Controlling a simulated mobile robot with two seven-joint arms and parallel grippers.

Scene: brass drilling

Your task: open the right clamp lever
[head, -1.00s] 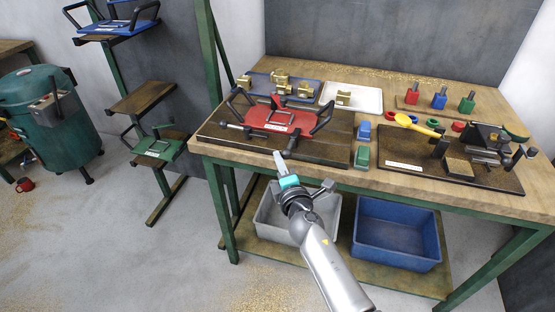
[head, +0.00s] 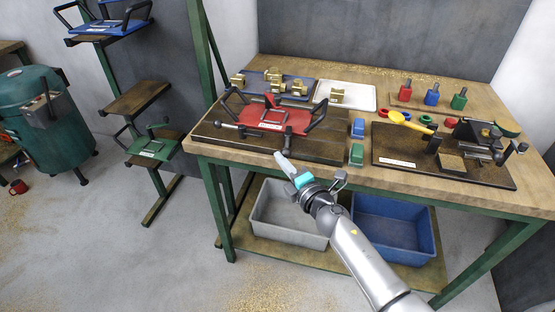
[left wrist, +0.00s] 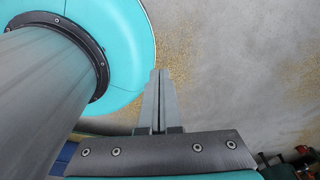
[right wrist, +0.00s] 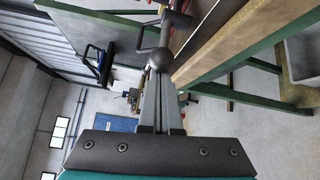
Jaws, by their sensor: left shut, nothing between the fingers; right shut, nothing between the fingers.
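The red plate fixture (head: 272,120) lies on a dark base board (head: 322,150) at the bench's front left. The right clamp lever (head: 286,140) is a dark bar at the fixture's front, close to the board's front edge. A left clamp lever (head: 225,125) lies further left. My right gripper (head: 281,158) is shut and empty, its tips just in front of the right lever. In the right wrist view, a dark ball knob (right wrist: 160,59) on a bar sits right at the fingertips; I cannot tell whether they touch. My left gripper (left wrist: 155,80) is shut and empty above the floor.
A blue block (head: 358,128) and a green block (head: 356,154) stand right of the board. Another dark board (head: 400,161) with a vise-like device lies further right. A grey bin (head: 290,225) and a blue bin (head: 395,235) sit below the bench. The floor in front is clear.

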